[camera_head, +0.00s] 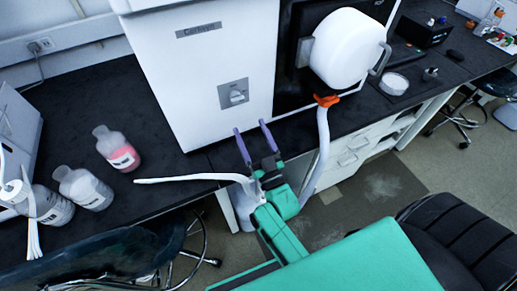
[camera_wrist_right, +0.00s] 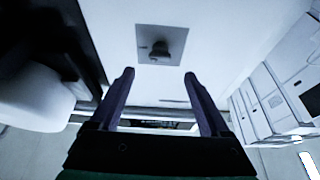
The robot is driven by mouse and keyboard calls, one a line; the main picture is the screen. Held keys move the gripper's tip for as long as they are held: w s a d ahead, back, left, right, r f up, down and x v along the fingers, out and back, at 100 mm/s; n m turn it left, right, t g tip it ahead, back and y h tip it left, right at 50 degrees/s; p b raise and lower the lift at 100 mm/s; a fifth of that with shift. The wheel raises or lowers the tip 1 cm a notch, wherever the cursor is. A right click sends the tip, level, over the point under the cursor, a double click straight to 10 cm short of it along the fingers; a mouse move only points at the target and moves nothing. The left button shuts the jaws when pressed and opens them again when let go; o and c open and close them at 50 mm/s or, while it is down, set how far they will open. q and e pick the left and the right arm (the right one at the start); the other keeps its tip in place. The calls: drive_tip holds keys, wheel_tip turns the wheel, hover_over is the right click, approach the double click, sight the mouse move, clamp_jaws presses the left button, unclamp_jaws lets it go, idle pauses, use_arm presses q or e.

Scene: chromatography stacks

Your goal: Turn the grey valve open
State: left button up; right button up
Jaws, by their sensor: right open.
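The grey valve (camera_head: 235,96) is a knob on a square grey plate, set low on the front of a large white instrument (camera_head: 190,60). In the right wrist view the valve (camera_wrist_right: 160,50) sits just beyond the fingertips, roughly centred between them. My right gripper (camera_head: 250,128) is open and empty, with its two purple fingers pointing at the instrument's front. It stands below and slightly right of the valve in the head view, apart from it. The fingers also show in the right wrist view (camera_wrist_right: 159,76). My left gripper is not in view.
A bottle with pink liquid (camera_head: 122,152) and a clear bottle (camera_head: 85,188) stand on the black bench (camera_head: 100,90) at left. A big white rounded unit (camera_head: 347,48) is right of the instrument. A dark chair (camera_head: 460,240) is at lower right.

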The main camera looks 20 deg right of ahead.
drive_tip(key=v, duration=0.5)
drive_tip(key=shift+s+f+b, duration=0.1)
drive_tip(key=shift+s+b, duration=0.2)
drive_tip(key=shift+b, duration=0.05)
